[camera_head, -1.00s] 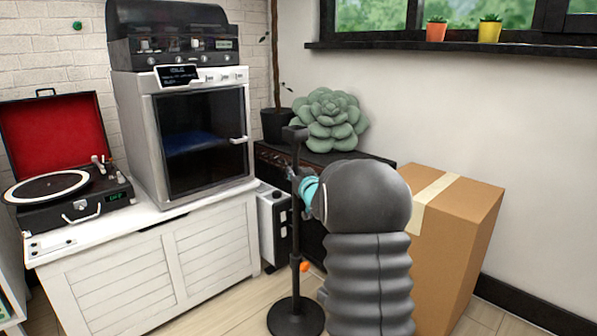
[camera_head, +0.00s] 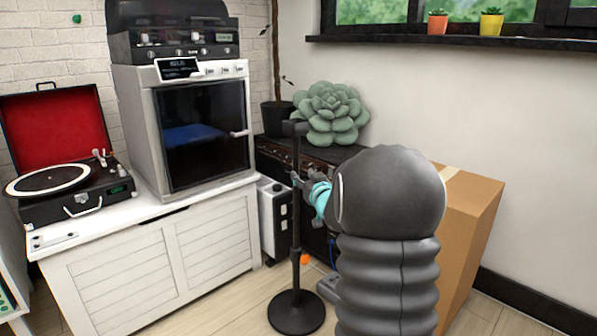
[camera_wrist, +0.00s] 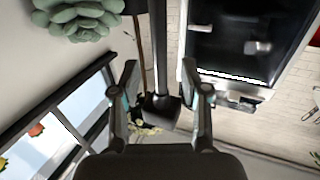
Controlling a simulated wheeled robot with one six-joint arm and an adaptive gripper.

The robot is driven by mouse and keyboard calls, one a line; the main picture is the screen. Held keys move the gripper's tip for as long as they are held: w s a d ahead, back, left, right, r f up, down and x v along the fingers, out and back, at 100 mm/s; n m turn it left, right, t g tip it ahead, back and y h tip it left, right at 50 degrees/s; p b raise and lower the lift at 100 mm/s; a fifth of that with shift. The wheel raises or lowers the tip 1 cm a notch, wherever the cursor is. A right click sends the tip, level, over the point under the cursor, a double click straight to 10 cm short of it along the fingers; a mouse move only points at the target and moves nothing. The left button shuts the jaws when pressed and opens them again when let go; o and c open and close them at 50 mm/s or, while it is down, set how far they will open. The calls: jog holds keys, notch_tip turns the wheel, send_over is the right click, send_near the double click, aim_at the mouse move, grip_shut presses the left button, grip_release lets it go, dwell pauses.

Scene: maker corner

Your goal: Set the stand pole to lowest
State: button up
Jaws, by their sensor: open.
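The black stand (camera_head: 296,220) rises from a round black base (camera_head: 296,313) on the floor, with a short crosspiece (camera_head: 295,128) at its top. A small orange knob (camera_head: 304,259) shows beside the pole's lower part. My gripper (camera_head: 300,180) is open at the pole's upper part, below the crosspiece. In the wrist view the pole (camera_wrist: 160,45) and its dark top piece show between the two spread fingers of my gripper (camera_wrist: 160,90), with gaps on both sides. My dark arm hides what lies behind it at the right.
A cardboard box (camera_head: 478,215) stands behind my arm at the right. A dark cabinet with a big succulent (camera_head: 330,112) is behind the stand. A white bench (camera_head: 120,280) carries a printer-like machine (camera_head: 200,130) and a record player (camera_head: 75,190). Floor is bare left of the base.

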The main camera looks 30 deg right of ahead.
jog(key=shift+s+a, duration=0.15)
jog(key=shift+s, duration=0.95)
jog(key=shift+s+a, duration=0.15)
jog(key=shift+s, duration=0.9)
